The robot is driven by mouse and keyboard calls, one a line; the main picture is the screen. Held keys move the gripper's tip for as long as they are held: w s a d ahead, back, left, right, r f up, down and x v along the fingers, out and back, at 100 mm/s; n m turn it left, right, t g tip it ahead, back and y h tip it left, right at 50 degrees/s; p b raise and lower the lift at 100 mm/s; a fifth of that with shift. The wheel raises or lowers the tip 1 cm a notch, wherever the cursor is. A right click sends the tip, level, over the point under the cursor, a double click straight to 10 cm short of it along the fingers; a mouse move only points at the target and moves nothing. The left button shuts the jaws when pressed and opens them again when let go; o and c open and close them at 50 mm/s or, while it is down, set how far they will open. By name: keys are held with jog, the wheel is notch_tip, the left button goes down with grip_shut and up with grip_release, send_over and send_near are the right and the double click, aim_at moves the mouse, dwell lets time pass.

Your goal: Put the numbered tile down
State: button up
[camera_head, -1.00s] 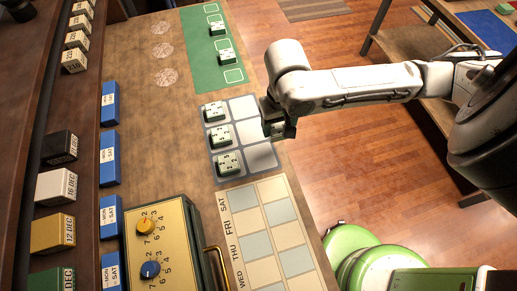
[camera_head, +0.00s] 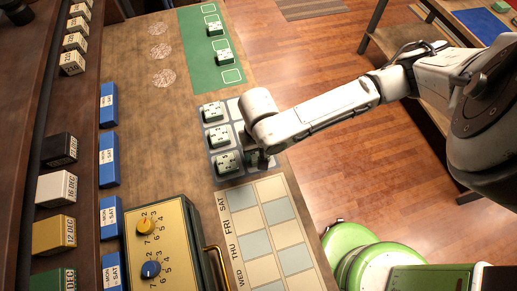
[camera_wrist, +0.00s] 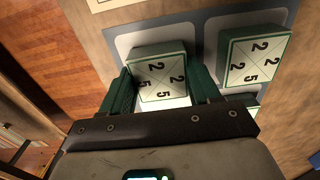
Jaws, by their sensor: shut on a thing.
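The numbered tile (camera_wrist: 160,78) is pale with a green rim, figures in its quarters and an X across it. In the wrist view it sits between the fingers of my gripper (camera_wrist: 161,92), which is shut on it. It is over a pale cell of the grey board (camera_wrist: 205,38); I cannot tell whether it touches. In the head view my gripper (camera_head: 262,158) is low at the lower right cell of this board (camera_head: 240,173), and my arm hides much of the right column. A similar tile (camera_wrist: 253,58) lies beside the held one, in the left column (camera_head: 228,162).
Two more tiles, a middle one (camera_head: 219,135) and an upper one (camera_head: 212,112), fill the left column. A green mat (camera_head: 203,75) with tiles lies at the back. A calendar sheet (camera_head: 262,230) and a yellow dial box (camera_head: 160,240) are in front.

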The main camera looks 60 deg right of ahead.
jog(key=shift+f, duration=0.1)
jog(key=o, duration=1.2)
jog(key=shift+c, duration=0.2)
